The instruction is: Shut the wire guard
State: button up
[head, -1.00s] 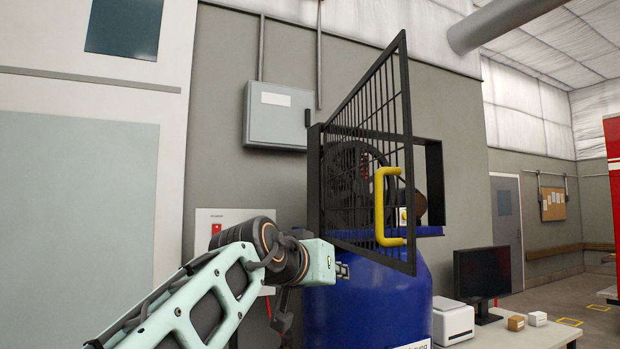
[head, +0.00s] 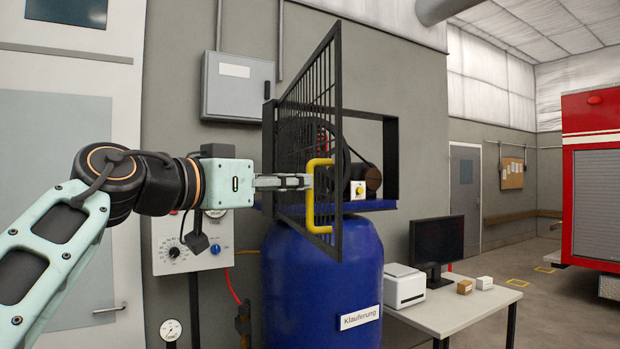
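The wire guard (head: 293,120) is a black barred panel, hinged at its left side on a black frame above a blue tank. It stands swung open toward me, with the frame's opening showing to its right. A yellow handle (head: 313,215) sits on its free edge. My gripper (head: 304,181) reaches in from the left, level, with its fingertips at the upper part of the handle's upright bar. The fingers look close together; whether they touch or grip the bar cannot be told from this side view.
The blue tank (head: 315,285) stands below the guard. A control panel with knobs (head: 190,243) and a grey wall box (head: 238,87) are behind my arm. A table (head: 462,308) with a printer (head: 405,287) and monitor (head: 436,242) stands at right.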

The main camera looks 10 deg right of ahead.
aim_at(310, 227)
jog(key=shift+x, duration=2.3)
grip_shut()
